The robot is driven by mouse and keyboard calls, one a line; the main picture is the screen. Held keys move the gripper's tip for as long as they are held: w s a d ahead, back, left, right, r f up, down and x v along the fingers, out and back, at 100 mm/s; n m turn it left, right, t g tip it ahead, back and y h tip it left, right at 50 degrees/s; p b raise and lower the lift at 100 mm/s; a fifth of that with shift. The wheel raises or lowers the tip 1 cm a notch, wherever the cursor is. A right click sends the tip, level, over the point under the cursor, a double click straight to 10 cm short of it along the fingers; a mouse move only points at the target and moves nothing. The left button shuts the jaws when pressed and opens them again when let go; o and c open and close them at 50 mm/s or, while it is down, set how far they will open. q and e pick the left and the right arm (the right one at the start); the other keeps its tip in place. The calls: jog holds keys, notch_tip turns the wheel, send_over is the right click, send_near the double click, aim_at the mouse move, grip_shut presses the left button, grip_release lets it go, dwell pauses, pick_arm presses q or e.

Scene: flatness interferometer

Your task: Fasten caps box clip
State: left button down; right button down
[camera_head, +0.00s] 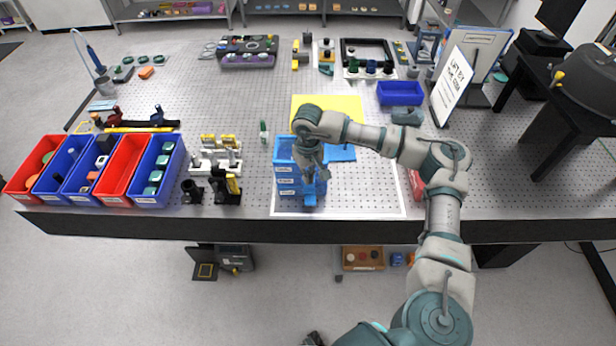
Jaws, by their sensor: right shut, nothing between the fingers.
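My arm hides part of the box's top and right side.
Red and blue bins (130,171) stand at the left front. Black and white fixtures (226,187) sit left of the box. A yellow sheet (352,108) lies behind it. A blue tray (398,93) and a sign (451,84) stand at the back right.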

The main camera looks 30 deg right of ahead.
jog(key=shift+f+b, duration=0.85)
jog(key=shift+f, duration=0.4)
jog(key=shift+r, duration=0.2)
jog(key=shift+r+p, duration=2.45)
jog(key=shift+r, duration=1.45)
